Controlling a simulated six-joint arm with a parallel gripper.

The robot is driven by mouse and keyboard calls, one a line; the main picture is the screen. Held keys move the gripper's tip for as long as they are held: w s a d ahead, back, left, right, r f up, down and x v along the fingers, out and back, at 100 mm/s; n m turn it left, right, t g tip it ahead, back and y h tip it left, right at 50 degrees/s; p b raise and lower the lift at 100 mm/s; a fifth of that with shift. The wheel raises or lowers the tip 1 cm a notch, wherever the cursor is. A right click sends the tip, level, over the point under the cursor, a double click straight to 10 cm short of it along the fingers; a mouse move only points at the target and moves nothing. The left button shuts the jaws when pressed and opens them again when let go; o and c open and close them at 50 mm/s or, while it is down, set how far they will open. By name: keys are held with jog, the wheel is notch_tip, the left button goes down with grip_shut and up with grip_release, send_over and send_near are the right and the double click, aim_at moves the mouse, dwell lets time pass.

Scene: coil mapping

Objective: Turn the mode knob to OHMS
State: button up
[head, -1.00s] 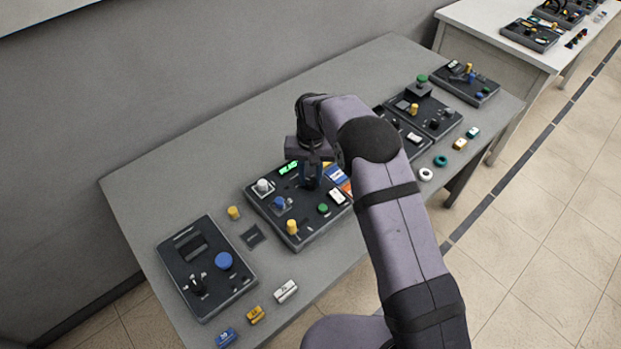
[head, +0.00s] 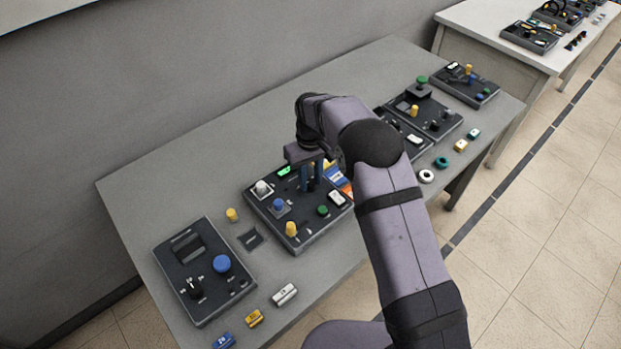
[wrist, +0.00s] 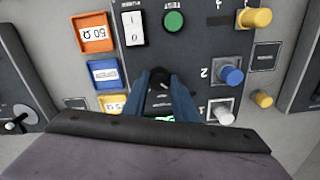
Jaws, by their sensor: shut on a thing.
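My gripper (head: 311,180) points down over the middle dark panel (head: 262,216), its blue fingers around a black knob. In the wrist view the gripper (wrist: 160,82) is shut on this black knob (wrist: 159,79), whose top shows between the fingertips. The fingers hide the knob's sides, and I cannot read any mode labels or pointer around it.
Near the gripper stand a white post (head: 262,188), a blue post (head: 278,204), a yellow post (head: 291,229), a green button (head: 323,210) and a white rocker switch (head: 336,198). Orange (wrist: 92,33) and blue (wrist: 103,73) blocks line the panel's edge. More panels stand to the right.

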aim_at(311, 183)
jog(key=o, duration=1)
jog(key=shift+o, duration=0.2)
jog(key=shift+r+b, duration=1.15)
jog(key=shift+r, duration=2.6)
